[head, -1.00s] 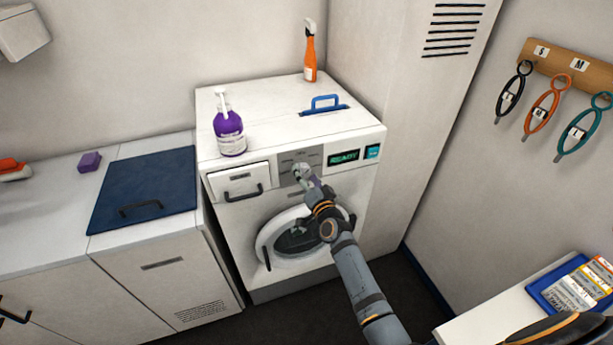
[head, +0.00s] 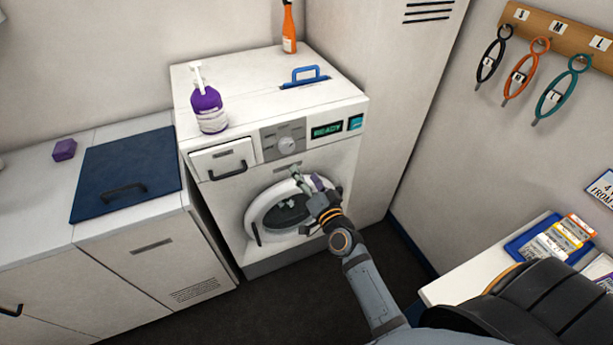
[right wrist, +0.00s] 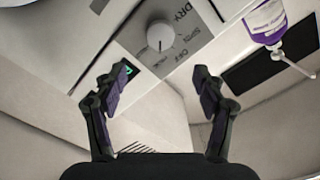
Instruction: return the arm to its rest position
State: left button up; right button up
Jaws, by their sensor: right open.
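My right gripper (head: 308,182) is open and empty in front of the washing machine (head: 225,230), below its control panel and before the round door (head: 262,207). In the right wrist view its two fingers (right wrist: 160,92) are spread apart with nothing between them. The dial (head: 287,144) on the panel is clear of the fingers; it also shows in the right wrist view (right wrist: 160,36). The display (head: 326,130) reads READY. My left gripper does not show.
A purple pump bottle (head: 208,108) and an orange bottle (head: 289,28) stand on the machine. A blue-lidded counter (head: 130,168) is at left. Looped leads hang from a wooden rack (head: 570,32) at right. A white table (head: 455,276) with a blue tray (head: 518,247) stands at lower right.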

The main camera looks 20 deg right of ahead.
jog(key=s+d+f+n+g, duration=0.15)
jog(key=s+f+g, duration=0.4)
jog(key=f, duration=1.15)
jog(key=s+f+n+g, duration=0.3)
jog(key=s+f, duration=0.6)
jog(key=f, duration=0.9)
jog(key=s+d+f+n+g, duration=0.1)
jog(key=s+f, duration=0.4)
jog(key=s, duration=0.5)
jog(key=s+d+f+n+g+h, duration=0.1)
jog(key=s+d+f+n+g, duration=0.1)
jog(key=s, duration=0.8)
jog(key=s+d+f+n+g, duration=0.1)
jog(key=s+d+f+g, duration=0.2)
jog(key=s+f, duration=0.6)
jog(key=shift+s+g, duration=0.55)
jog(key=shift+g, duration=0.6)
jog(key=shift+n, duration=0.25)
jog(key=shift+c, duration=0.3)
